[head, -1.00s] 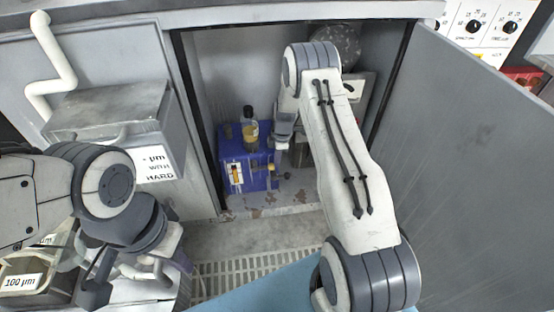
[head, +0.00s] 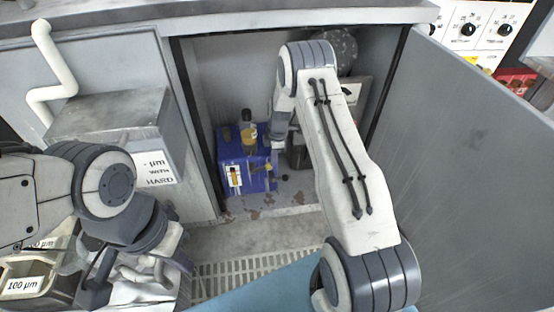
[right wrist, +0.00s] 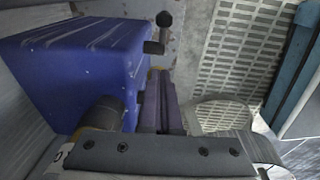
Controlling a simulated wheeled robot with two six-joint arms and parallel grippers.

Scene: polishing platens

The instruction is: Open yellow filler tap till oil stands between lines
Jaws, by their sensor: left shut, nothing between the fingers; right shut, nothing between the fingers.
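A blue box (head: 258,178) stands on the cabinet floor, with a small bottle of yellow oil (head: 249,132) on top. Its front has a white gauge plate with an orange strip (head: 234,176); the lines and oil level are too small to read. The yellow tap is not clearly visible behind my right arm. My right gripper (right wrist: 160,105) is shut and empty close beside the blue box (right wrist: 85,65) in the right wrist view. A dark cylinder with a yellowish edge (right wrist: 102,114) is beside the fingers. My left gripper (head: 98,280) is shut and empty at lower left.
A black ball knob (right wrist: 164,19) sticks out past the box. The open grey cabinet door (head: 470,180) bounds the right. A grey tank (head: 115,120) with a label and a white pipe (head: 50,70) stand left. A floor grating (head: 235,275) lies in front.

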